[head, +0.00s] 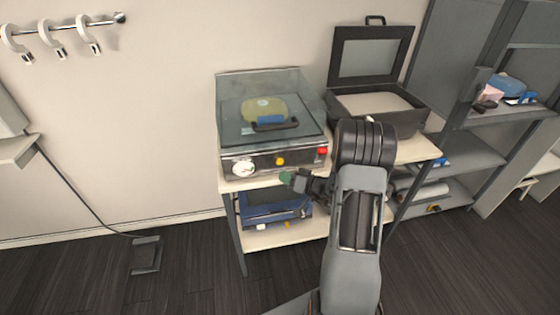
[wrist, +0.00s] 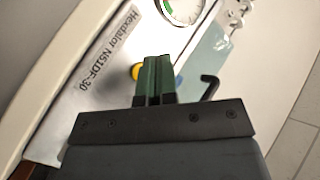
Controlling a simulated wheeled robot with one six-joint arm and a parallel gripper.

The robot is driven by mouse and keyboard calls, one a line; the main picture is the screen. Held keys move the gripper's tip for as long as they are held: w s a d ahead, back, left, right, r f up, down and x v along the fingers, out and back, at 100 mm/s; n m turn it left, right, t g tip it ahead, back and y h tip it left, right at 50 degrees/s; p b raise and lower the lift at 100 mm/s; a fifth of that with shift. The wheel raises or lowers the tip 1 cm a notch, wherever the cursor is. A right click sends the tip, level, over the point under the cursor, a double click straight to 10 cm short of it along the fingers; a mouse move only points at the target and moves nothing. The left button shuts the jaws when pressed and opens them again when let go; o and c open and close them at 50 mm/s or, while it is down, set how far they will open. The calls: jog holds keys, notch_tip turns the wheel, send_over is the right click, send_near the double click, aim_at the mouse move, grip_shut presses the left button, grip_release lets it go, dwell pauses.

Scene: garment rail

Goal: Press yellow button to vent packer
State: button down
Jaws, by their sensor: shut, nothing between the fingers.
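The packer (head: 232,128) is a grey box with a clear lid, standing on a pale-topped cart. Its front panel carries the yellow button (head: 280,161), between a round gauge (head: 244,168) at left and a red button (head: 323,151) at right. My gripper (head: 287,177) is shut and empty, its green fingertips just below and in front of the yellow button. In the wrist view the green fingers (wrist: 154,72) point at the panel and cover most of the yellow button (wrist: 136,71). The gauge (wrist: 182,8) shows beyond them. I cannot tell whether the fingertips touch the button.
Under the clear lid lies a yellowish item with a blue part (head: 265,110). A dark open case (head: 375,118) stands right of the packer. The cart's lower shelf (head: 270,238) holds a blue crate (head: 262,208). Grey shelving (head: 490,115) is at right; open floor lies left.

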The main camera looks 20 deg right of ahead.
aim_at(280, 161)
jog(key=shift+w+d+b, duration=0.15)
jog(key=shift+w+b, duration=0.4)
jog(key=shift+w, duration=0.25)
jog(key=shift+w+d+b, duration=0.15)
jog(key=shift+w+b, duration=0.35)
jog(key=shift+w, duration=0.25)
jog(key=shift+w+d+f+b, duration=0.1)
jog(key=shift+w+b, duration=0.2)
jog(key=shift+b, duration=0.45)
dwell(0.6)
jog(key=shift+w+d+b, duration=0.1)
jog(key=shift+w+b, duration=0.4)
jog(key=shift+b, duration=0.1)
dwell(1.0)
jog(key=shift+s, duration=0.15)
jog(key=shift+s+a+b, duration=0.2)
jog(key=shift+s+b, duration=0.45)
jog(key=shift+b, duration=0.1)
jog(key=shift+s, duration=0.1)
